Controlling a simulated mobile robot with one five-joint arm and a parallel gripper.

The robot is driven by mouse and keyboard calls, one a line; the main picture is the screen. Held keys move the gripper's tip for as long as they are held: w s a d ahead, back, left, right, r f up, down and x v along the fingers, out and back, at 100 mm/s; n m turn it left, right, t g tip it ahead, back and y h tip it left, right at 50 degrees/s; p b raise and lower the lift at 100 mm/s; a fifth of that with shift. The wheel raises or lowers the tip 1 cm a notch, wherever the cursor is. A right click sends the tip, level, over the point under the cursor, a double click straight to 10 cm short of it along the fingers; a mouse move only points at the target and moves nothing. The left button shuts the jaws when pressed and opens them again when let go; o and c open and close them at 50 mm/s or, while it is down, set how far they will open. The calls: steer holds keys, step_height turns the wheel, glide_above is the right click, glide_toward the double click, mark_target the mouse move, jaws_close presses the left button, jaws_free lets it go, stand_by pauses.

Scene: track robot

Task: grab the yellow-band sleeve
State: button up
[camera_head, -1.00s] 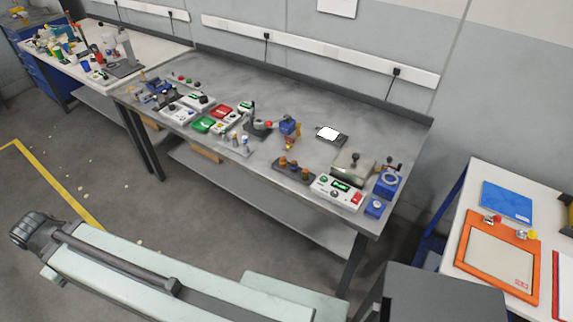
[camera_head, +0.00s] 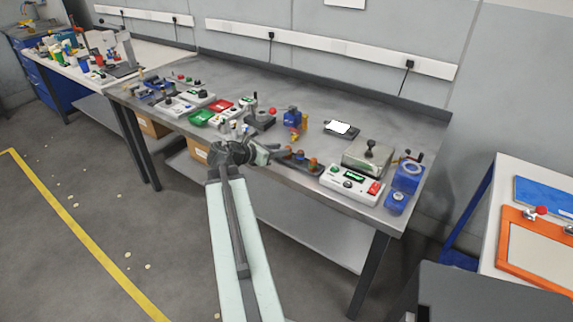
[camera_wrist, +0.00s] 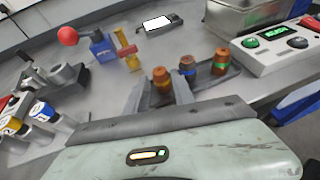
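Several copper-brown parts stand on a dark rack (camera_head: 318,172) near the bench's front edge; the wrist view shows three sleeves there. The leftmost, with a yellowish band, is the yellow-band sleeve (camera_wrist: 162,79). To its right are a blue-band sleeve (camera_wrist: 187,66) and a green-band sleeve (camera_wrist: 221,62). My gripper (camera_wrist: 160,92) is open, its two grey fingers apart, with the yellow-band sleeve seen between and just beyond their tips. I cannot tell whether they touch it. In the head view my gripper (camera_head: 279,152) points right at the rack's left end and partly hides it.
A white control box (camera_head: 350,184) and a metal box (camera_head: 368,157) stand right of the rack. A blue-and-yellow device (camera_head: 292,119) and a phone-like tester (camera_head: 341,129) stand behind. Left are several small tubes (camera_wrist: 38,112) and a red-knobbed lever (camera_wrist: 67,37).

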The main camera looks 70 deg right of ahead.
mark_target(293, 155)
steer(key=b+x, duration=0.3)
steer(key=x, duration=0.4)
steer(key=shift+d+f, duration=0.2)
steer(key=shift+d, duration=0.1)
steer(key=shift+s+r, duration=0.1)
jaws_close()
